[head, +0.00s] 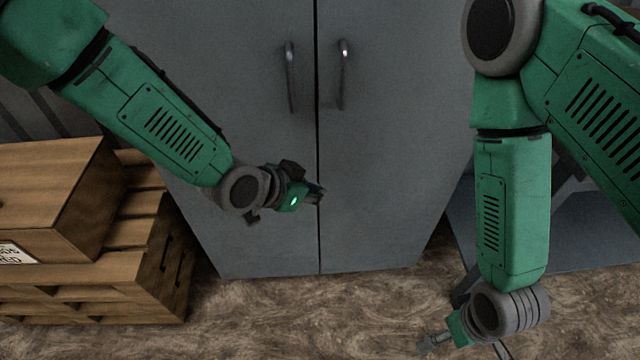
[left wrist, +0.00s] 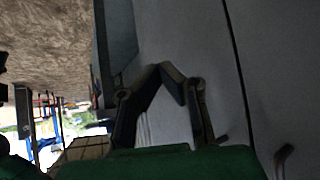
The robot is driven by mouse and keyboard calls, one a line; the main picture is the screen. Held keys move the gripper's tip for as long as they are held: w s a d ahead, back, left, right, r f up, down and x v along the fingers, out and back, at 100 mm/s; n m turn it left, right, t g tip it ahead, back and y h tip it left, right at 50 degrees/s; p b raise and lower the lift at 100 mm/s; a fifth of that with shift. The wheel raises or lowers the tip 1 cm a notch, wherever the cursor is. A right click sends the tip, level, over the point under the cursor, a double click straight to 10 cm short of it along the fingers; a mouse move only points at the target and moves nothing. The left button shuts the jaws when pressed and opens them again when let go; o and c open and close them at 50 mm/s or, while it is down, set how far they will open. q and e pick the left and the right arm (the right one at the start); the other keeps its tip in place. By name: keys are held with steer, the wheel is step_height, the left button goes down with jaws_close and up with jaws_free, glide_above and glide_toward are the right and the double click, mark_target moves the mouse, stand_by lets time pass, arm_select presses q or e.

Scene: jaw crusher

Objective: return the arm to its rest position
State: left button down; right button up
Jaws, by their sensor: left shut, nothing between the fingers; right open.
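My left arm comes in from the upper left in the head view. Its gripper (head: 316,194) is in front of the grey cabinet doors, below the handles, near the seam between the doors. In the left wrist view the left gripper's fingers (left wrist: 168,72) meet at their tips with nothing between them. My right arm hangs down at the right in the head view. Its gripper (head: 428,343) is low, above the brown floor near the bottom edge, and is open and empty.
A grey two-door cabinet (head: 240,100) stands ahead, with a left handle (head: 290,75) and a right handle (head: 342,75); its doors are closed. A wooden crate (head: 50,185) sits on a pallet (head: 150,260) at the left. Bare brown floor (head: 290,310) lies in front.

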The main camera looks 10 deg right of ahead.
arm_select(q)
steer(key=s+a+f+n+g+y, duration=0.1)
steer(key=s+a+f+n+y, duration=0.2)
steer(key=s+a, duration=0.6)
steer(key=s+a+f+n+g+y, duration=0.1)
steer(key=s+a+f+n, duration=0.3)
steer(key=s+a, duration=0.5)
steer(key=s+a+f+n+g+y, duration=0.2)
steer(key=s+a+f+n+y, duration=0.2)
steer(key=s+a, duration=0.6)
steer(key=a+f, duration=0.2)
steer(key=a, duration=0.5)
steer(key=shift+f+y, duration=0.2)
steer(key=shift+y, duration=0.1)
